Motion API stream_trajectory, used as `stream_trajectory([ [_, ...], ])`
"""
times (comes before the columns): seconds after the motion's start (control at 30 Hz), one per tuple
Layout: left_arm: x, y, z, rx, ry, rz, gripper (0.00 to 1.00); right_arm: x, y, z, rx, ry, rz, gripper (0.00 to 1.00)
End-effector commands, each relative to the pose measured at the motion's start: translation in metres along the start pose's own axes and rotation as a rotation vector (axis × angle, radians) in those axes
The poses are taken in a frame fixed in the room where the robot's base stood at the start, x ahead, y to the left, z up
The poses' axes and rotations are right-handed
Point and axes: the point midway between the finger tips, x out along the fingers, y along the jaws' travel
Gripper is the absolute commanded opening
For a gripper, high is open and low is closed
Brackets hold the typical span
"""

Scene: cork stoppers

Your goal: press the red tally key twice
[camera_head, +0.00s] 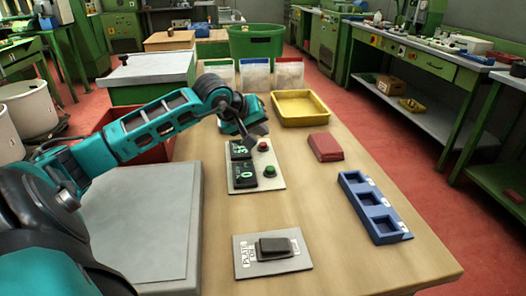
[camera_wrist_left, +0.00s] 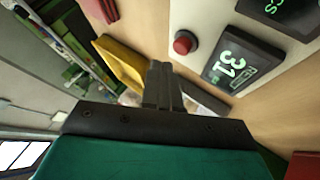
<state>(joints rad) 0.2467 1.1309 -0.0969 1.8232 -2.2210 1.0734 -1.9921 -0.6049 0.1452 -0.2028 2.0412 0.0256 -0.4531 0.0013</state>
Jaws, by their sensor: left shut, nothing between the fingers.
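A pale tally panel (camera_head: 255,184) lies on the wooden table with two dark displays, a red key and a green key (camera_head: 269,171). The red key (camera_head: 263,146) is beside the far display (camera_head: 241,149); it also shows in the left wrist view (camera_wrist_left: 185,42). In the left wrist view the fingers (camera_wrist_left: 161,76) appear apart from the key. My right gripper is not in view.
A yellow tray (camera_head: 323,122), a red block (camera_head: 325,147) and a blue compartment tray (camera_head: 357,187) are on the right. A grey plate with a dark switch (camera_head: 254,264) lies nearer. Upright bins (camera_head: 289,73) stand at the back. The table's middle is clear.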

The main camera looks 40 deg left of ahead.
Motion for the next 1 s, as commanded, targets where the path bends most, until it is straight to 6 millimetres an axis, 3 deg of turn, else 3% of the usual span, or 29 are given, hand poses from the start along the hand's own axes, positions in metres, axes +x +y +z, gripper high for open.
stream_trajectory([
  [0.3,0.0035,-0.0024,0.0024,0.000,0.000,0.001,0.00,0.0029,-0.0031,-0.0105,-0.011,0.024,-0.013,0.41],
  [1.0,0.0035,-0.0024,0.0026,-0.001,0.000,0.000,0.00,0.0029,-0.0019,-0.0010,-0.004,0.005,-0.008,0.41],
])
